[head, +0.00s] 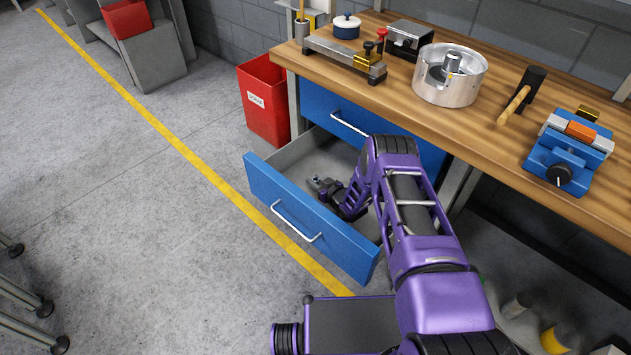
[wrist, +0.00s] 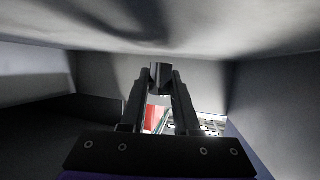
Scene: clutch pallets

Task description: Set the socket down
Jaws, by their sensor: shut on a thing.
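My gripper (head: 326,187) is inside the open blue drawer (head: 350,248), low over its grey floor. In the wrist view my gripper (wrist: 160,88) has its two dark fingers shut on the socket (wrist: 161,72), a small dark grey piece at the fingertips. The pale surface of the drawer's inside fills the top of the wrist view, close to the socket. I cannot tell whether the socket touches it. In the head view the socket is too small and dark to make out clearly.
The drawer's walls stand close around my gripper, and the wooden bench top (head: 485,118) is above. A red bin (head: 265,110) stands beside the drawer. A metal housing (head: 450,88), a mallet (head: 520,97) and a blue vise (head: 567,160) are on the bench.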

